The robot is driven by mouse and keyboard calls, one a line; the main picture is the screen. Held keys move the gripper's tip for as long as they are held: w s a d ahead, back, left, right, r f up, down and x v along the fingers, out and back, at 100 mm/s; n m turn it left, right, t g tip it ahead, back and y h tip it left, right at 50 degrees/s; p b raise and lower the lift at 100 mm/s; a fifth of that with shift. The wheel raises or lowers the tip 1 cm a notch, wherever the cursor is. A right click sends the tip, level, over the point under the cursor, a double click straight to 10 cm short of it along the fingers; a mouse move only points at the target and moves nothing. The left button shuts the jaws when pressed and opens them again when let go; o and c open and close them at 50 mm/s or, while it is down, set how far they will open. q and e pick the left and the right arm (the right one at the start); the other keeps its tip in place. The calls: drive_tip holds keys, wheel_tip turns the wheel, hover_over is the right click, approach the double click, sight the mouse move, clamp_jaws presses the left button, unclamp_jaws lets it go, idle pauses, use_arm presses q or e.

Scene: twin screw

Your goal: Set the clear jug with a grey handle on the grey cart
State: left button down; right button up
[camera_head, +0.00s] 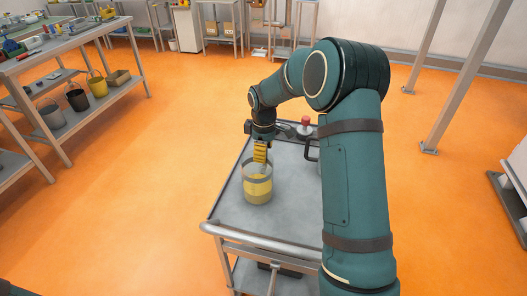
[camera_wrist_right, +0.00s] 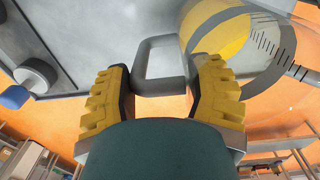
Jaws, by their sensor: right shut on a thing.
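The clear jug (camera_head: 257,190) shows yellow through its wall and stands upright over the grey top of the grey cart (camera_head: 232,212). I cannot tell whether its base touches the top. My right gripper (camera_head: 261,151) is at the jug's far upper side. In the right wrist view, my right gripper (camera_wrist_right: 165,85) is shut on the jug's grey handle (camera_wrist_right: 160,60), with a yellow finger on either side. The jug's body (camera_wrist_right: 235,35), with dark measuring marks, is at the upper right there. My left gripper is not in view.
A red-topped item (camera_head: 305,121) and a dark handle (camera_head: 311,150) are on the cart's far right, partly hidden by my right arm. The cart's left and front top is clear. A shelf table (camera_head: 75,122) with buckets stands at the left. Orange floor lies between.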

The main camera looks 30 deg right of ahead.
drive_tip(key=o, duration=1.3)
drive_tip(key=shift+f, duration=0.1)
wheel_tip(320, 180, up, 12)
drive_tip(key=shift+s+a+r+p, duration=0.1)
drive_tip(key=shift+r+p, duration=0.05)
drive_tip(key=shift+p, duration=1)
